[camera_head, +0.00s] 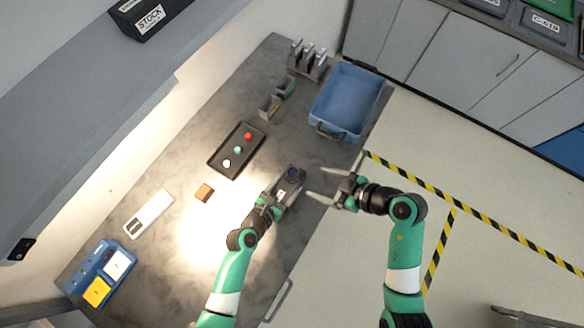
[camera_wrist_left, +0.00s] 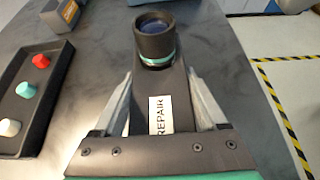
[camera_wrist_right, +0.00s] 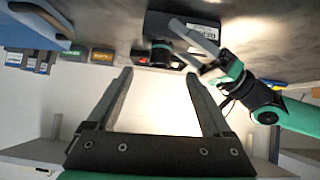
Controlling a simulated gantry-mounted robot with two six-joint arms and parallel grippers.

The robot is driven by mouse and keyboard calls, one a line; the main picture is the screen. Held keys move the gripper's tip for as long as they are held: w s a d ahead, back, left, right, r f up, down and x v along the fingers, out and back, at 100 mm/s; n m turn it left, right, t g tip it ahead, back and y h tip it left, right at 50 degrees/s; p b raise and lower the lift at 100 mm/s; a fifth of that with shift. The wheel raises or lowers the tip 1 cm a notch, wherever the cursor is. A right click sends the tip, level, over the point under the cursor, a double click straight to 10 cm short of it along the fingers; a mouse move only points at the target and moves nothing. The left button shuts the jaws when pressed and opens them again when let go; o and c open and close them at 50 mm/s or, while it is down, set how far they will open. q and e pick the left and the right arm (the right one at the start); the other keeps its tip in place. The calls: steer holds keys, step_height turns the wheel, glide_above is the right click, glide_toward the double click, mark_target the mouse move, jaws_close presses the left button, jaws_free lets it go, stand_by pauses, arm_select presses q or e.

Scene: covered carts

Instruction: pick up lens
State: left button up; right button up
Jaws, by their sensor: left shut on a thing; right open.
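The lens (camera_head: 293,174) is a short black cylinder with blue glass and a green ring. In the left wrist view the lens (camera_wrist_left: 154,40) stands at the far end of a dark body (camera_wrist_left: 172,82) with a REPAIR label. The body lies on the grey table; the lens (camera_wrist_right: 160,52) also shows in the right wrist view. My left gripper (camera_wrist_left: 160,100) is shut on the dark body, one finger along each side, behind the lens. My right gripper (camera_head: 315,182) is open and empty, just right of the lens, its fingers pointing toward it.
A black tray (camera_head: 217,168) with red, teal and white knobs lies left of the lens. A brown block (camera_head: 204,192) lies nearer. Table around the body is clear.

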steer(key=w+r+n+t+y, duration=0.2)
steer(key=w+r+n+t, duration=0.15)
steer(key=r, duration=0.45)
steer(key=w+r+n+t+y, duration=0.1)
steer(key=w+r+n+t, duration=0.15)
steer(key=r+t, duration=0.35)
steer(key=d+r+m+t+h, duration=0.7)
steer(key=d+r, duration=0.1)
steer(key=r, duration=0.1)
steer(key=m+g, duration=0.6)
steer(key=g, duration=0.4)
glide_toward(294, 175)
steer(key=x, duration=0.6)
steer(key=shift+d, duration=0.1)
steer(key=shift+x, duration=2.6)
jaws_close()
